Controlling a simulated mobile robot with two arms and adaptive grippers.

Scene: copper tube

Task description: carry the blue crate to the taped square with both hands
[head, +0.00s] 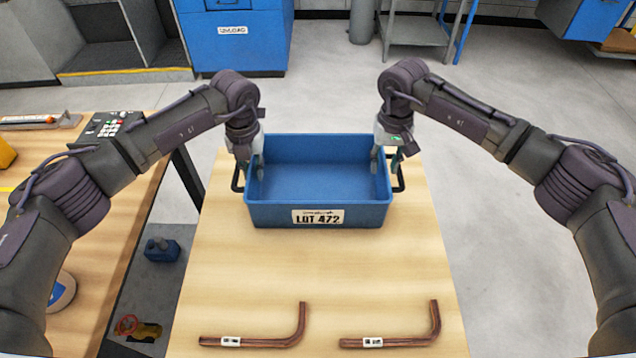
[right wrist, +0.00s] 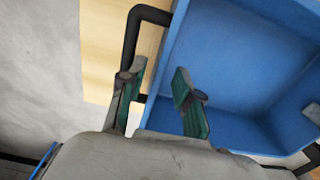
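The blue crate (head: 318,214), labelled LOT 472, sits upright and empty on the light wood table, with a black handle on each short side. My left gripper (head: 251,172) is at the crate's left wall by the left handle (head: 237,182), fingers apart, one inside the wall. My right gripper (head: 385,166) is at the right wall by the right handle (head: 399,181). In the right wrist view its fingers (right wrist: 158,98) are spread, one over the crate's inside and one outside near the handle (right wrist: 131,40). No full taped square shows.
Two bent copper tubes (head: 265,341) (head: 395,341) lie on the table's near part (head: 320,270). Floor is clear at right.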

